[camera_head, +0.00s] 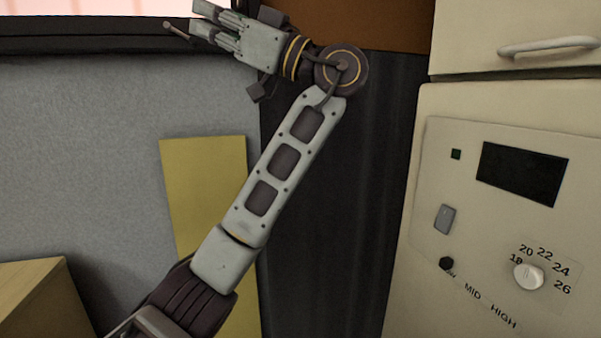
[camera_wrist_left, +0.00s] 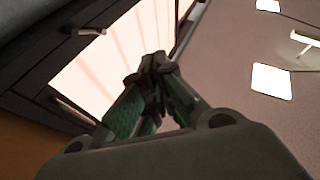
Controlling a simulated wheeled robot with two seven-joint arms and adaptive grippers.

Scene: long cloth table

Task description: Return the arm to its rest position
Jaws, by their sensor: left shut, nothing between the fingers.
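My left arm (camera_head: 284,160) rises from the bottom of the head view, bends at a round dark joint (camera_head: 341,69), and its hand points to the upper left. My left gripper (camera_head: 200,17) is at the top of the head view, in front of the dark frame along the wall. In the left wrist view the left gripper's fingers (camera_wrist_left: 154,66) meet at their tips, with nothing between them. My right gripper is in neither view.
A cream cabinet (camera_head: 400,300) with a dial (camera_head: 528,277) and a handle stands at the right. A yellow panel (camera_head: 205,185) is behind the arm. A wooden box (camera_head: 35,300) is at the lower left. The left wrist view shows a bright window (camera_wrist_left: 100,65) and ceiling lights (camera_wrist_left: 272,80).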

